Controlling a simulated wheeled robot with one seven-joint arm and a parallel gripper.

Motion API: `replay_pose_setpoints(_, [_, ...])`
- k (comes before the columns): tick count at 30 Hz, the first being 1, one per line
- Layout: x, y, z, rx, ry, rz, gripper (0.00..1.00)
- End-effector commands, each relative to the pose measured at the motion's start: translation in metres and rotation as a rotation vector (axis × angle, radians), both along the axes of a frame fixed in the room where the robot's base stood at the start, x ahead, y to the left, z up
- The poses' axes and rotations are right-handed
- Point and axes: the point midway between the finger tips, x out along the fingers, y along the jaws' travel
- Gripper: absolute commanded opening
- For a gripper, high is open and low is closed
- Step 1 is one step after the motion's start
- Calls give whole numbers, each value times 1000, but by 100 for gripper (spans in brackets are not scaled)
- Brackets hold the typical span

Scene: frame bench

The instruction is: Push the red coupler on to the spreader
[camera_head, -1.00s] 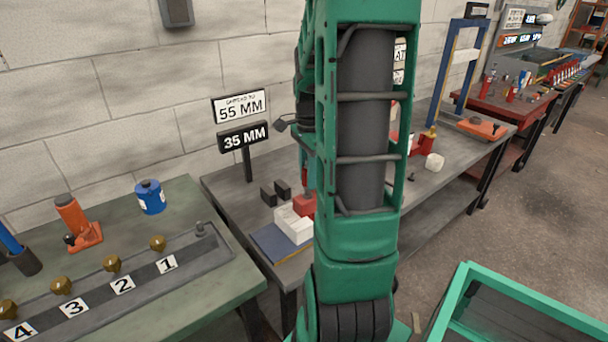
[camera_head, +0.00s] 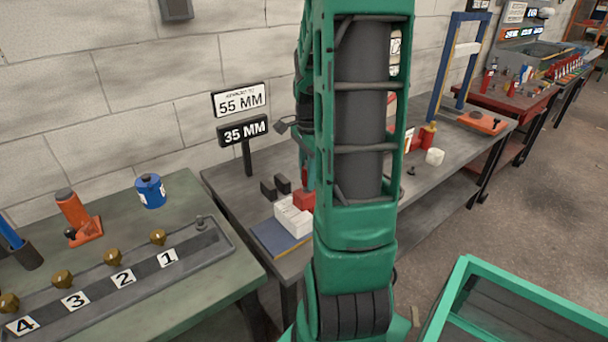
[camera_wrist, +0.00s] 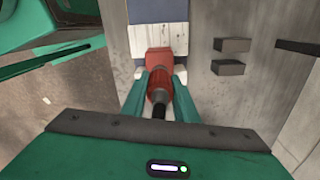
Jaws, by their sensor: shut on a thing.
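In the wrist view, my gripper (camera_wrist: 160,84) is shut on the red coupler (camera_wrist: 157,92), a ribbed red cylinder with a black end towards me. A red block-shaped part, seemingly the spreader (camera_wrist: 159,60), lies straight ahead of the coupler. The two look in line and very close; I cannot tell whether they are joined. The spreader rests at a white block (camera_wrist: 146,75). In the head view, the spreader (camera_head: 304,200) and white block (camera_head: 291,219) show left of my arm, which hides my gripper.
Two dark blocks (camera_head: 275,187) stand beside the spreader on the grey bench (camera_head: 226,192). Behind them is a 35 MM sign (camera_head: 243,131). A blue plate (camera_head: 274,240) lies at the front edge. A green bench (camera_head: 110,215) stands at left, and a green-framed bin (camera_head: 460,290) at lower right.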

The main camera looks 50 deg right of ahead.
Motion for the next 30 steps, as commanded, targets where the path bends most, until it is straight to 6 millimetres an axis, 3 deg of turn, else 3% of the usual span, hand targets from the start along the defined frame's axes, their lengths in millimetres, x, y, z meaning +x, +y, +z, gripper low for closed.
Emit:
replay_pose_setpoints(5, [0, 0, -4, 0, 1, 0, 0])
replay_pose_setpoints(6, [0, 0, -3, 0, 0, 0, 36])
replay_pose_setpoints(8, [0, 0, -3, 0, 0, 0, 48])
replay_pose_setpoints(20, [1, -1, 4, -2, -2, 0, 48])
replay_pose_setpoints(30, [2, -1, 62, -3, -3, 0, 48])
